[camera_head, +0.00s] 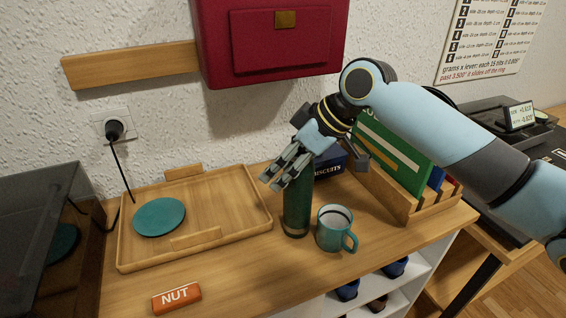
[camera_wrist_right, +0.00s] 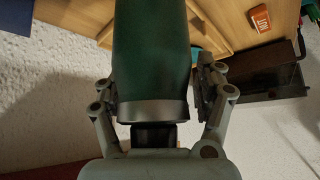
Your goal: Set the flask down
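The dark green flask (camera_head: 297,209) stands upright on the wooden table in the head view, left of a teal mug. My right gripper (camera_head: 318,167) is around its upper part, which the near finger partly hides. The fingers are spread, with a gap between the flask and the far finger. In the right wrist view the flask (camera_wrist_right: 151,50), with a silver band, lies between the two fingers of this gripper (camera_wrist_right: 157,85). My left gripper is in neither view.
The teal mug (camera_head: 334,229) stands close right of the flask. A wooden tray (camera_head: 232,185) with a teal disc (camera_head: 159,217) lies left. An orange NUT bar (camera_head: 176,297) lies in front.

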